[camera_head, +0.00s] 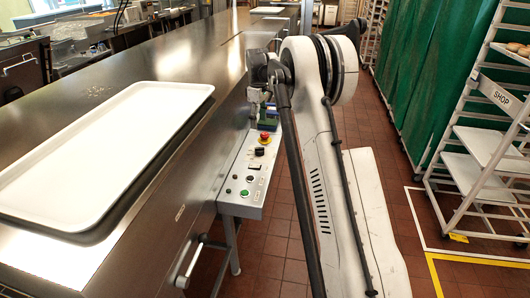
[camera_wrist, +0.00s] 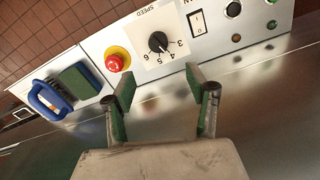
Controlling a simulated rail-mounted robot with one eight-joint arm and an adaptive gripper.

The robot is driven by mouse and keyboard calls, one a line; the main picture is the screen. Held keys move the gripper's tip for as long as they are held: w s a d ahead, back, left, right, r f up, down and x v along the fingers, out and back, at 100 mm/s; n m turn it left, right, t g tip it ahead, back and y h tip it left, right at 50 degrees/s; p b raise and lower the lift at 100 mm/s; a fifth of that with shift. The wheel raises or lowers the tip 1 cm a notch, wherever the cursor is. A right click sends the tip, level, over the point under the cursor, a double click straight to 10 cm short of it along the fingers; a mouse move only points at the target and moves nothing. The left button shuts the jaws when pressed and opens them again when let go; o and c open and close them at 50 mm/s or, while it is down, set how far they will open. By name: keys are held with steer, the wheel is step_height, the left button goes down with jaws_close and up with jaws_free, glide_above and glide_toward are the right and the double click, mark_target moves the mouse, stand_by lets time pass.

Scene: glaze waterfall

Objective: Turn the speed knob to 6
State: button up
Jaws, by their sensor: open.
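The black speed knob (camera_wrist: 158,41) sits on a white dial plate with printed numbers, upside down in the wrist view. Its pale pointer mark is too small to read against the numbers with certainty. In the head view the knob (camera_head: 259,152) is a small dark disc on the grey control panel (camera_head: 236,190). My gripper (camera_wrist: 154,80) is open and empty, with its two green-padded fingers apart. The fingertips appear just below the knob in the wrist view, without visible contact. In the head view my gripper is partly hidden by my arm.
A red emergency stop button (camera_wrist: 117,60) is beside the dial, with a blue-handled item (camera_wrist: 48,100) and green pad (camera_wrist: 75,82) beyond it. A rocker switch (camera_wrist: 197,23) is on the other side. A white tray (camera_head: 100,150) lies on the steel counter (camera_head: 195,60).

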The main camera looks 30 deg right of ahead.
mark_target(260, 148)
steer(key=f, duration=1.4)
steer(key=shift+w+d+f, duration=0.1)
steer(key=shift+d+f, duration=0.1)
steer(key=shift+d, duration=0.05)
steer(key=c, duration=1.1)
